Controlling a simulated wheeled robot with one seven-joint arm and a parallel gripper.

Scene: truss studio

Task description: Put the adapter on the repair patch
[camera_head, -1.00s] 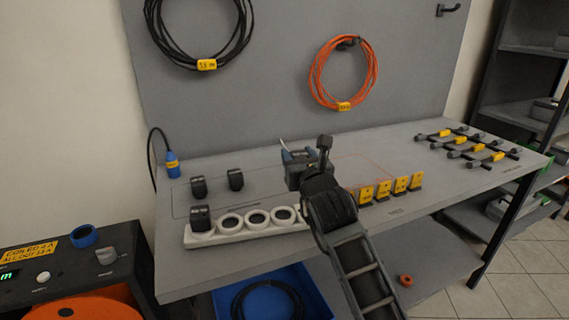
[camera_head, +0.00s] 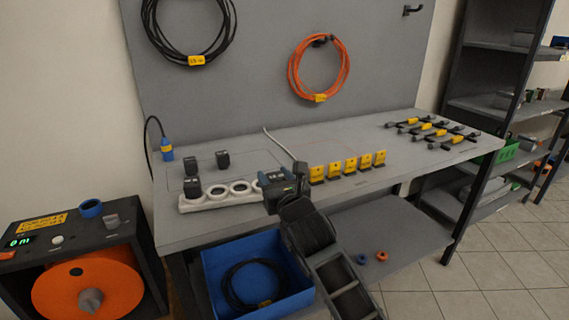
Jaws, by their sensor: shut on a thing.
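My gripper (camera_head: 286,187) is at the bench's front edge, right of the white socket strip (camera_head: 205,203). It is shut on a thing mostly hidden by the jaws. A pale grey lead (camera_head: 279,145) runs up and left from a small dark end (camera_head: 300,168) beside the jaws; it seems to belong to the held thing, likely the adapter. A thin orange outline (camera_head: 358,139) on the bench top behind the yellow-tagged stands may be the repair patch; no readable label confirms it.
Several yellow-tagged stands (camera_head: 348,166) line the bench front, right of my gripper. A black block (camera_head: 193,188) sits on the strip's left end. Tagged black bars (camera_head: 440,133) lie at the far right. A blue crate (camera_head: 217,276) holding a cable is below. The bench centre is fairly clear.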

